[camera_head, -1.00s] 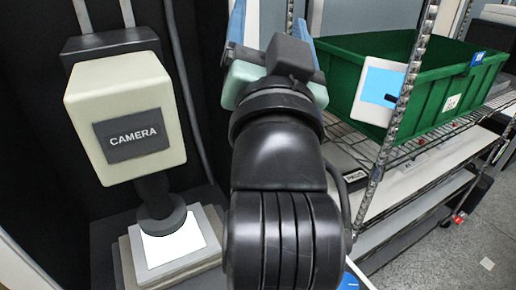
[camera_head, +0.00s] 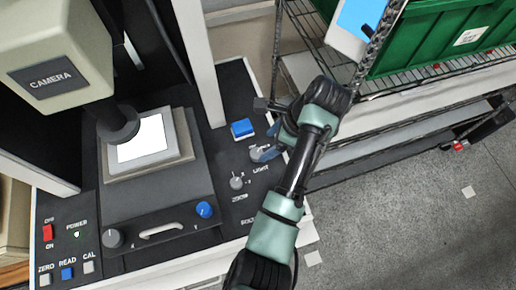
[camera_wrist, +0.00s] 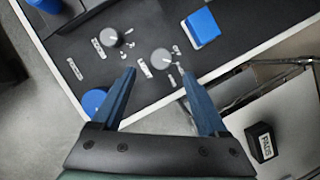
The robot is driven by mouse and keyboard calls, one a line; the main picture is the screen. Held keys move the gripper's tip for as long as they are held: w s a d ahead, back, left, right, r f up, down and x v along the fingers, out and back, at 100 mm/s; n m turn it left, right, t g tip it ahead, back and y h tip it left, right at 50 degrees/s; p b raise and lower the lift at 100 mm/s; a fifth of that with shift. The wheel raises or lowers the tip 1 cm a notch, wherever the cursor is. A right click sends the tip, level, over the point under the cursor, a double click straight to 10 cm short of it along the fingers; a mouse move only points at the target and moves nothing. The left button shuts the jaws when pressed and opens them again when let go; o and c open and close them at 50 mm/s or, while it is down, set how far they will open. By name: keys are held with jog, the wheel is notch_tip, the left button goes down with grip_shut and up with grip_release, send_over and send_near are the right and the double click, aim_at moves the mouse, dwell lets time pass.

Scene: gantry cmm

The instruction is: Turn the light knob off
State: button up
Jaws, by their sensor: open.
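The light knob (camera_head: 257,154) is a small grey round knob above the LIGHT label on the black panel, partly covered by my gripper (camera_head: 270,146) in the head view. In the wrist view the light knob (camera_wrist: 161,59) shows at and slightly beyond the gap between the fingertips of my gripper (camera_wrist: 158,72). The two blue fingers are apart, one on each side of it, with nothing held. I cannot tell whether they touch it. A pale pointer line is on its top; its exact setting is hard to read.
A blue button (camera_head: 242,128) sits just behind the light knob. A grey zoom knob (camera_head: 237,182) is to its left. A blue round part (camera_wrist: 95,102) is near the panel corner in the wrist view. A wire shelf with a green bin (camera_head: 450,35) stands at right.

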aim_at(257, 153)
jog(key=x, duration=0.7)
jog(key=shift+w+a+f, duration=0.1)
jog(key=shift+a+f, duration=0.05)
jog(key=shift+f, duration=0.2)
grip_shut()
